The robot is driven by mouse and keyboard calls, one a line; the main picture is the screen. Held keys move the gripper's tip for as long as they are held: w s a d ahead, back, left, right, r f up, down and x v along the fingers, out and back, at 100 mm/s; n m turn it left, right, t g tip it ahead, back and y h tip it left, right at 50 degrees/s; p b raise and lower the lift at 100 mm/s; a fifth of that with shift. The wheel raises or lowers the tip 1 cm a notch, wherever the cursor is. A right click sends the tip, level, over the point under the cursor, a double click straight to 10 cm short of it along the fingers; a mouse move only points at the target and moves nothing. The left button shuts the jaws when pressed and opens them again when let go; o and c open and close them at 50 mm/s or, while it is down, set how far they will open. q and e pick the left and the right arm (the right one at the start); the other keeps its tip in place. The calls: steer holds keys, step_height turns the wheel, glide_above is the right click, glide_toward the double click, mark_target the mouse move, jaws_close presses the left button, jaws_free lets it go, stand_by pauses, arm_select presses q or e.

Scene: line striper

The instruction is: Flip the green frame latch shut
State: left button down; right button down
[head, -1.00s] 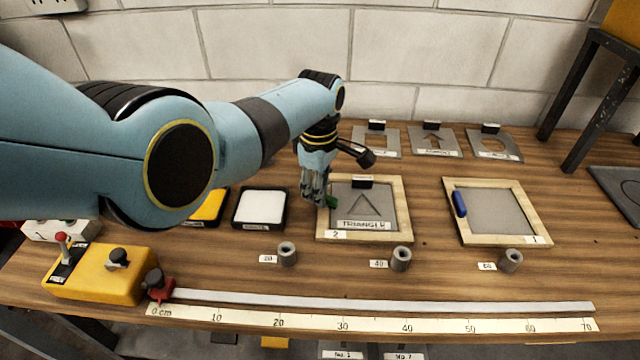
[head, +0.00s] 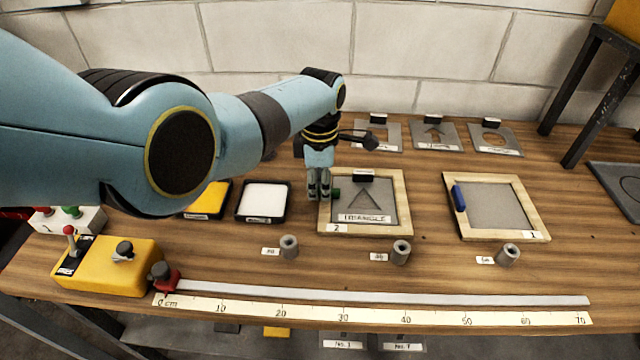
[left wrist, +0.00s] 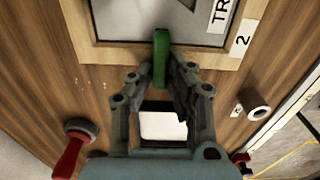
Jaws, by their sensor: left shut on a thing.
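The green latch (head: 336,194) is on the left rail of the wooden frame marked 2 (head: 407,209). In the left wrist view the green latch (left wrist: 160,58) lies across the rail, one end toward the plate and the near end between my fingers. A grey TRIANGLE stencil plate (head: 390,200) with a black grip lies in this frame. My left gripper (head: 319,192) points down at the frame's left edge. In the left wrist view my left gripper (left wrist: 160,78) is closed around the latch's near end. My right gripper is not in view.
Frame 1 (head: 540,222), with a blue latch (head: 459,198), lies to the right. A white pad (head: 264,197) and a yellow pad (head: 208,197) are left of my gripper. Spare stencils (head: 436,143) lie behind. Grey posts (head: 401,252) and a ruler (head: 380,317) are in front.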

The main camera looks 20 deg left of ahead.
mark_target(319, 189)
arm_select(q)
steer(key=c, duration=1.3)
jaws_free()
step_height(319, 189, up, 12)
steer(key=shift+f, duration=0.1)
